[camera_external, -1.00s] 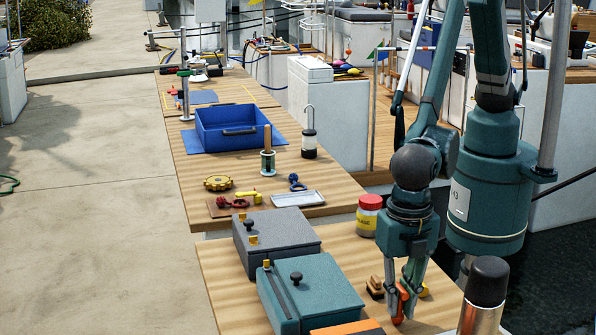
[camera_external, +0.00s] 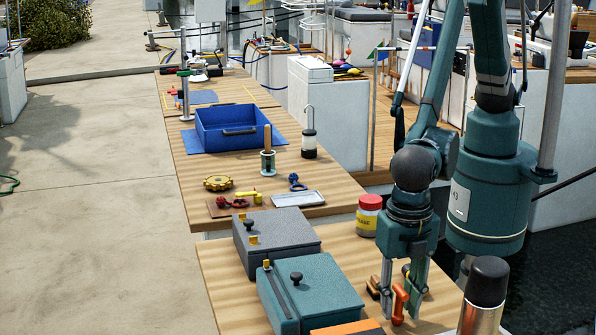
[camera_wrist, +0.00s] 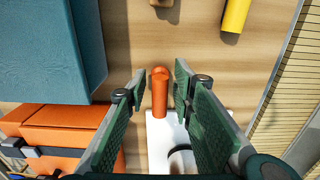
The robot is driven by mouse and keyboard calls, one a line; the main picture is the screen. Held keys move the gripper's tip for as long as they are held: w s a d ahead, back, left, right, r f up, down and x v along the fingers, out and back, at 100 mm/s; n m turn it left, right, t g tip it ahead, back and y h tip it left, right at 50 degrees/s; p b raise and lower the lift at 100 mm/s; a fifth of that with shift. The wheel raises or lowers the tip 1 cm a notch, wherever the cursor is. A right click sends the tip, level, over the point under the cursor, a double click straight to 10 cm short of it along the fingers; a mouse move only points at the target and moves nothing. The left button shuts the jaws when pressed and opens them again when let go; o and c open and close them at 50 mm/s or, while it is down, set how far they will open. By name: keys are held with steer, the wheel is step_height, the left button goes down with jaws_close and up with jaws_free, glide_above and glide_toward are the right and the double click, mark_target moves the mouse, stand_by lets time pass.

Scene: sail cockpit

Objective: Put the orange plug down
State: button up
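The orange plug (camera_external: 401,300) is near the front right of the near wooden table in the external view. In the wrist view the plug (camera_wrist: 160,95) lies between the two fingers of my gripper (camera_wrist: 158,82), with a gap visible on each side. Its lower end in that view overlaps a white patch (camera_wrist: 160,145). My gripper (camera_external: 403,308) is open and low over the table, its fingers on either side of the plug. Exact contact under the plug is hard to tell.
A teal box (camera_external: 312,286) and an orange case (camera_external: 350,328) stand to the left. A small wooden item (camera_external: 374,287) is close beside the gripper. A red-lidded jar (camera_external: 368,216) stands behind, and a black-topped flask (camera_external: 485,295) in front right. A yellow item (camera_wrist: 236,14) lies nearby.

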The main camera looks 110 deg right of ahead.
steer(key=shift+r, duration=0.2)
step_height(320, 180, up, 12)
steer(key=shift+f+p, duration=0.1)
steer(key=shift+p, duration=0.45)
stand_by(0.5)
stand_by(0.3)
steer(key=shift+d, duration=0.2)
steer(key=d+r+m+t, duration=0.1)
steer(key=d+r+m, duration=0.2)
steer(key=d+r, duration=0.5)
steer(key=s+d+r+m+t+y, duration=0.15)
steer(key=d+r, duration=0.25)
steer(key=d, duration=0.9)
steer(key=d+r+m+t, duration=0.1)
steer(key=d+r+m, duration=0.3)
steer(key=d+r, duration=0.45)
steer(key=s+d+m+t, duration=0.1)
steer(key=s+d+m, duration=0.2)
steer(key=s+d, duration=0.3)
steer(key=s+d+m+t+h, duration=0.1)
steer(key=s+d+m, duration=0.2)
steer(key=d, duration=0.9)
steer(key=s+d+m+t, duration=0.1)
steer(key=s+d+m, duration=0.2)
steer(key=s+d, duration=0.6)
steer(key=shift+s+d+f+t, duration=0.35)
steer(key=shift+d+f, duration=0.1)
steer(key=shift+d, duration=0.1)
